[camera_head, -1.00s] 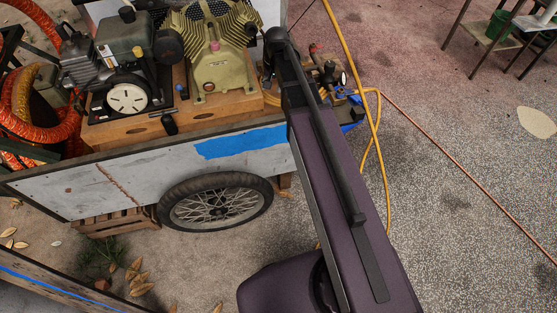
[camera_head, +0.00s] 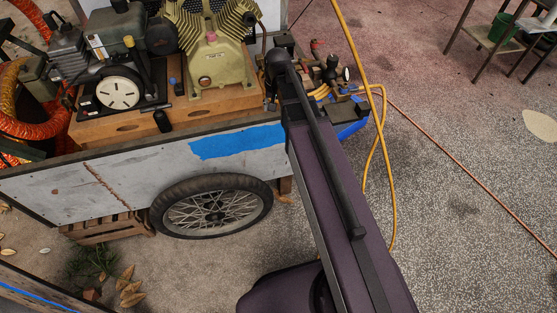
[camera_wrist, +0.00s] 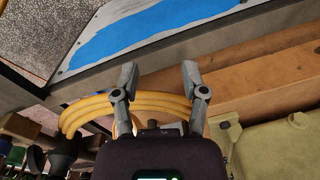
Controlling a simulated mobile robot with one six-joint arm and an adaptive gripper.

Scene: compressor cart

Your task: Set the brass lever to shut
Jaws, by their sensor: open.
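My gripper (camera_wrist: 159,73) is open in the wrist view, its two grey fingers apart with nothing between them. Yellow hose coils (camera_wrist: 90,110) lie just behind and left of the fingers. In the head view a cluster of brass and dark fittings (camera_head: 333,74) sits at the right end of the cart, partly behind my arm. I cannot make out the brass lever or its position in either view. My gripper is hidden behind my arm in the head view.
The cart (camera_head: 100,180) carries a compressor (camera_head: 215,55) and an engine (camera_head: 115,60) on a wooden base. A yellow hose (camera_head: 366,80) hangs right of my arm. A metal table (camera_head: 490,45) stands far right.

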